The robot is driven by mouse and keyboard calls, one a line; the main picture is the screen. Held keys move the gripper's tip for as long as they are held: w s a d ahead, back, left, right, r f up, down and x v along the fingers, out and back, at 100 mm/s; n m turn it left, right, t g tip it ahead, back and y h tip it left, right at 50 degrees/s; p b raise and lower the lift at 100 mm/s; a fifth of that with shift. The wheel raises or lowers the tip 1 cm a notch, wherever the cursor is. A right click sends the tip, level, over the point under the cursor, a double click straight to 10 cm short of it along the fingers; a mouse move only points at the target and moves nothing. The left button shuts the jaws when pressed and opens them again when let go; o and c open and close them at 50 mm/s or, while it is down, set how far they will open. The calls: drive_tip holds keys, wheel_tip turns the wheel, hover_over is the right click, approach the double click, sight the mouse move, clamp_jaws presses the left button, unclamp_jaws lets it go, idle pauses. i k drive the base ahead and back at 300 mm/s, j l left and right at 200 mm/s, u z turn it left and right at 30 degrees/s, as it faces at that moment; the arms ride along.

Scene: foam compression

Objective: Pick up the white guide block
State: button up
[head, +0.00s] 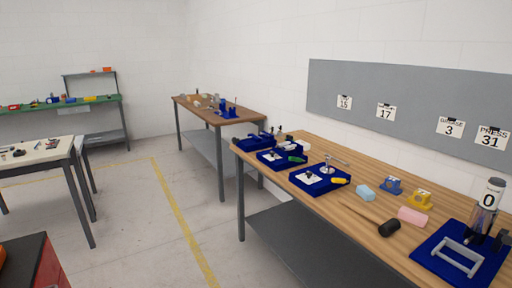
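My gripper is not in view. No white guide block can be made out for certain at this size. A small white piece (290,146) shows at the back of the middle blue tray (268,165) on the near wooden bench (350,215). It may be the guide block, but its shape is too small to tell. Flat white cards or sheets lie in the middle tray and in the nearest blue tray (325,192).
Open floor (140,230) lies left of the bench.

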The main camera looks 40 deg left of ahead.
sight(306, 145)
drive_tip(key=u, duration=1.15)
drive_tip(key=i+j+u, duration=0.25)
drive_tip(key=i, duration=0.25)
drive_tip(key=i+j+u, duration=0.25)
drive_tip(key=i, duration=0.75)
drive_tip(key=i+l+u, duration=0.1)
drive_tip(key=i+u, duration=0.2)
drive_tip(key=i, duration=0.65)
drive_tip(key=i+j+z, duration=0.15)
drive_tip(key=i+z, duration=0.3)
drive_tip(key=i+j+z, duration=0.35)
drive_tip(key=i+z, duration=0.15)
drive_tip(key=i, duration=0.15)
drive_tip(key=i+j+z, duration=0.45)
drive_tip(key=i+z, duration=0.15)
drive_tip(key=z, duration=0.3)
drive_tip(key=i+j+z, duration=0.15)
drive_tip(key=z, duration=0.3)
drive_tip(key=i+j+z, duration=0.15)
drive_tip(key=z, duration=0.25)
drive_tip(key=j+z, duration=0.3)
drive_tip(key=z, duration=0.15)
drive_tip(key=i+j+z, duration=0.15)
drive_tip(key=z, duration=0.3)
drive_tip(key=k+j, duration=0.05)
drive_tip(key=j, duration=0.05)
